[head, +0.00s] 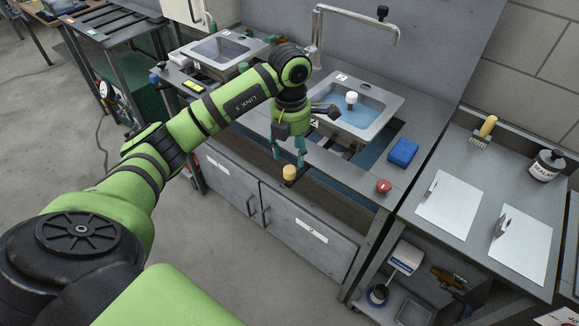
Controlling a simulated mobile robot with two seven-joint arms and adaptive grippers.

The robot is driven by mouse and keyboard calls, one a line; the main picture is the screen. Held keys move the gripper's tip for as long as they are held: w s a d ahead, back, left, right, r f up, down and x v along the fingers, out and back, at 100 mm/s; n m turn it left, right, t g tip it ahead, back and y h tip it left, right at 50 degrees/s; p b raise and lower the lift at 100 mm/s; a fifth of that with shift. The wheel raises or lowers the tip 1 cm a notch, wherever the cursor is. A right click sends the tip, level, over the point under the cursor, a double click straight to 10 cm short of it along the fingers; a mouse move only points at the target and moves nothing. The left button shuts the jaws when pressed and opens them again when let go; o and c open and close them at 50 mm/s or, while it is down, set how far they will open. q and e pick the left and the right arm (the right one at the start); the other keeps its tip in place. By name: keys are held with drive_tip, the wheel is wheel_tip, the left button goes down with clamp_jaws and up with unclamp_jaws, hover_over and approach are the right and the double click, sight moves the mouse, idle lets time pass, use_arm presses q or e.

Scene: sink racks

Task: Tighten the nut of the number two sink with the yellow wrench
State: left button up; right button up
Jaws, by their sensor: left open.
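My left gripper (288,151) points down, open, at the front edge of the right-hand sink's bench, with its two teal fingers apart. Just below the fingertips is a small yellow cylinder (289,173) on a dark piece; I cannot tell whether this is part of the yellow wrench or whether it touches the gripper. The right-hand sink (383,98) has a small label on its rim, too small to read surely. Another sink (220,48) stands farther left. The nut cannot be made out. My right gripper is not in view.
A tall faucet (317,35) rises behind the right-hand sink. A blue sponge-like block (403,152) and a red knob (383,186) are on the bench to the right. A side table holds a yellow-handled brush (487,127), clipboards (451,211) and a sealant jar (546,165).

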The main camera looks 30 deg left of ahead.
sight(290, 169)
use_arm(q)
drive_tip(key=shift+a+f, duration=0.1)
drive_tip(key=shift+a, duration=0.2)
wheel_tip(290, 169, down, 6)
drive_tip(key=shift+r+p, duration=0.1)
drive_tip(key=shift+p, duration=1)
drive_tip(key=shift+f, duration=0.45)
drive_tip(key=shift+d, duration=0.1)
clamp_jaws()
